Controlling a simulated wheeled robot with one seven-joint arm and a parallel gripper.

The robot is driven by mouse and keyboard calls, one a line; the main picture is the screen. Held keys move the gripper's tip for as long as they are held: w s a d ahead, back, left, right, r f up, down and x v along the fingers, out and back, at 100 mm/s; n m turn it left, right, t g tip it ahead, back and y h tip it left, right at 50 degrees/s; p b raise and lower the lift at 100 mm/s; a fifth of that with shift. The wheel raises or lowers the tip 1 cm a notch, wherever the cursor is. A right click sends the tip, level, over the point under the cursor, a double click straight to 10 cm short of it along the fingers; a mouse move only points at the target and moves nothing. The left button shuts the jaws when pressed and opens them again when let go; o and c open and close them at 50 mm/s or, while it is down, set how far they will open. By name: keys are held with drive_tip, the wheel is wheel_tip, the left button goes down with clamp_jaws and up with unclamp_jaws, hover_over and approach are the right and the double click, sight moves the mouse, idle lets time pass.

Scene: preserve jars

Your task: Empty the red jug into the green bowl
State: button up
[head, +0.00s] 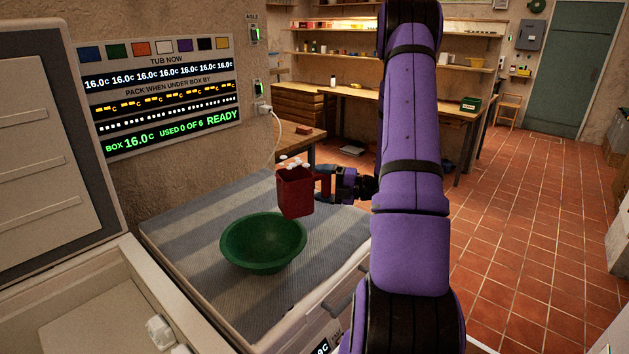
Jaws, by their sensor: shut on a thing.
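A red jug (295,194) is held in the air just behind and to the right of the green bowl's rim. It looks nearly upright, with several white pieces (293,162) showing at its top. My gripper (327,184) is shut on the jug at its right side; the fingertips are partly hidden against it. The green bowl (263,243) stands on the grey striped mat, and the inside that I can see looks empty.
The striped mat (183,226) covers the worktop around the bowl. An open box (70,310) with a raised lid (35,150) stands at the left. A display panel (165,95) hangs on the wall. A wooden bench (400,95) is at the back.

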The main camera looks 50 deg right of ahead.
drive_tip(key=shift+f, duration=0.1)
idle(0.3)
drive_tip(key=shift+s+d+f+n+g+h, duration=0.15)
drive_tip(key=shift+f+n+g, duration=0.1)
drive_tip(key=shift+f, duration=0.4)
drive_tip(key=shift+w+d+f+n+g+h, duration=0.15)
drive_tip(key=shift+f+g, duration=0.1)
drive_tip(key=shift+f, duration=0.35)
drive_tip(key=shift+s, duration=0.1)
drive_tip(key=shift+r, duration=0.1)
drive_tip(key=shift+s+d+r+n+g+h, duration=0.1)
drive_tip(key=shift+d+r+n+g+h, duration=0.05)
drive_tip(key=shift+r+n+g+h, duration=0.65)
drive_tip(key=shift+r+g+h, duration=0.2)
drive_tip(key=shift+r, duration=0.25)
drive_tip(key=shift+r+n+g+h, duration=0.4)
drive_tip(key=shift+r+g+h, duration=0.1)
drive_tip(key=shift+r, duration=0.1)
drive_tip(key=shift+a+r+n+g+h, duration=0.3)
drive_tip(key=shift+a+r+g+h, duration=0.1)
drive_tip(key=shift+r+h, duration=0.1)
drive_tip(key=shift+w, duration=0.25)
